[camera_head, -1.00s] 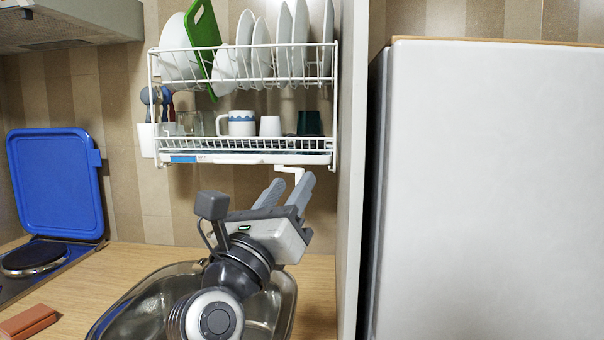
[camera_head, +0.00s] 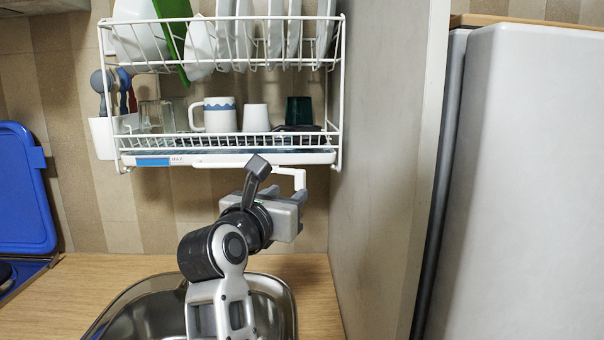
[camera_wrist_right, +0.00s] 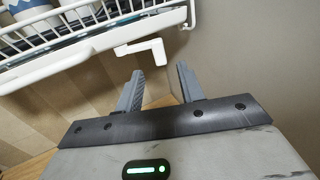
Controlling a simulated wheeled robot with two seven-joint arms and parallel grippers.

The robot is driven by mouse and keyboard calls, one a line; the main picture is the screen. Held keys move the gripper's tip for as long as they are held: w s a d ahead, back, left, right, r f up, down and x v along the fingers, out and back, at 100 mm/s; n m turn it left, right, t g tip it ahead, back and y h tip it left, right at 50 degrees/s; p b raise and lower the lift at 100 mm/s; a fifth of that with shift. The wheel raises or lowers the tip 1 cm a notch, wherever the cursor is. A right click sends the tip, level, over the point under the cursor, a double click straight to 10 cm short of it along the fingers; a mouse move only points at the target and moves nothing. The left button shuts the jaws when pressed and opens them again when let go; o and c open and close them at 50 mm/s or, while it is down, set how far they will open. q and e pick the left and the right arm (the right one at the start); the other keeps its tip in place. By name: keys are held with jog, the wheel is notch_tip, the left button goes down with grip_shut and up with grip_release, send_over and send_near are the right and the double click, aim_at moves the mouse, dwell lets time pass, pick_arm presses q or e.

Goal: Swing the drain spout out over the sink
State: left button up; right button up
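The white drain spout (camera_head: 290,171) sticks out under the right part of the dish rack's drip tray (camera_head: 235,159), running along the tray to the right with its end bent down. In the right wrist view the spout (camera_wrist_right: 145,48) lies just beyond and above the fingertips. My right gripper (camera_head: 298,192) is just below the spout's end, pointing toward the wall. The right wrist view shows its two fingers (camera_wrist_right: 160,73) apart with nothing between them; the spout looks untouched. The steel sink (camera_head: 287,298) is below, partly hidden by my right arm. My left gripper is out of view.
The wire rack (camera_head: 340,100) above holds plates, a green board, mugs and cups. A grey side panel (camera_head: 375,180) stands close on the right, beside a white fridge (camera_head: 540,190). A blue hob lid (camera_head: 22,195) stands open on the left. Wooden counter surrounds the sink.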

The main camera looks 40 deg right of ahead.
aim_at(298, 185)
jog(key=p+x, duration=0.1)
jog(key=x, duration=0.8)
jog(key=shift+d+p, duration=0.25)
jog(key=shift+p, duration=0.05)
grip_shut()
